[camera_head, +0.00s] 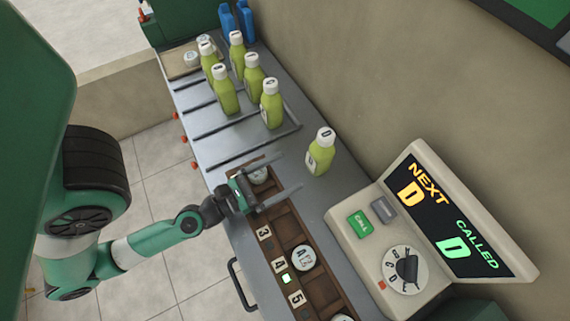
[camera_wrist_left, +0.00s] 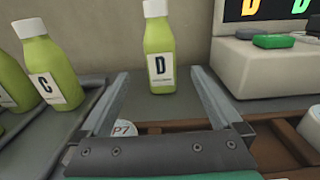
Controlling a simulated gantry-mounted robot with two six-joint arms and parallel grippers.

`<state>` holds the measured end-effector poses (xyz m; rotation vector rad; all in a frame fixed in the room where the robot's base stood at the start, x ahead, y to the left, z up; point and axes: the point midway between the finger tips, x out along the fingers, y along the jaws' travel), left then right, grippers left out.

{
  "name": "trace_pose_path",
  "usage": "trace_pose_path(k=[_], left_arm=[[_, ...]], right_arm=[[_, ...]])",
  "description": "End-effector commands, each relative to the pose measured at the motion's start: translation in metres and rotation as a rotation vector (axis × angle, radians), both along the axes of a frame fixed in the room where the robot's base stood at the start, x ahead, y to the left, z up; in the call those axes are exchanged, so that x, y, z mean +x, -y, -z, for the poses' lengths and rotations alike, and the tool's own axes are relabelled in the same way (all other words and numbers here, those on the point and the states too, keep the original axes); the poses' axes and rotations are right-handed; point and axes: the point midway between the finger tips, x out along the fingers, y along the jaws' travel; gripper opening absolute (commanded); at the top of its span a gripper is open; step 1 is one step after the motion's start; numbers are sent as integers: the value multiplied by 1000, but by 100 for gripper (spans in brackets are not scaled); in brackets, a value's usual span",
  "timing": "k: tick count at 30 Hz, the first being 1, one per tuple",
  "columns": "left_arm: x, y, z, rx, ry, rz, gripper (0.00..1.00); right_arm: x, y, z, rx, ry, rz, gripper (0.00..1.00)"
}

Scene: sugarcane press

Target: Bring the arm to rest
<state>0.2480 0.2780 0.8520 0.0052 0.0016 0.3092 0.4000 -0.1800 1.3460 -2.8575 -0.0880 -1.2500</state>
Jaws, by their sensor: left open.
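My left arm comes in from the left in the head view. My left gripper (camera_head: 272,178) is open and empty above the far end of the brown slotted tray (camera_head: 289,227). Its two fingers point toward the wall. A green bottle marked D (camera_head: 320,153) stands upright on the metal counter beyond the fingertips, apart from them. In the left wrist view, the D bottle (camera_wrist_left: 159,54) shows between and beyond the open fingers (camera_wrist_left: 166,100). A round white token (camera_head: 258,175) lies in the tray under the gripper, partly hidden. My right gripper is not in view.
Several green bottles (camera_head: 225,92) stand in railed lanes on the counter (camera_head: 210,150). A console (camera_head: 350,215) with a CALL button, a dial and a screen (camera_head: 445,212) reading NEXT D, CALLED D stands at right. Another token (camera_head: 303,257) sits in the tray. Bare counter surrounds the D bottle.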

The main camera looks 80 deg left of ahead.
Motion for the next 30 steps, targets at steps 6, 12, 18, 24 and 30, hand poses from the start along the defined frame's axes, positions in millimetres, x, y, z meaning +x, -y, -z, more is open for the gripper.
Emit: trace_pose_path(k=[6,12,18,24,30], left_arm=[[-3,3,0,-1,-1,7,99],[-3,3,0,-1,-1,7,99],[-3,3,0,-1,-1,6,99],[5,6,-15,6,24,23,99],[71,12,-129,84,303,91,99]], right_arm=[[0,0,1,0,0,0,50],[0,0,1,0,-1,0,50],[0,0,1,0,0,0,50],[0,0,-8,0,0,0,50],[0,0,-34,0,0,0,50]])
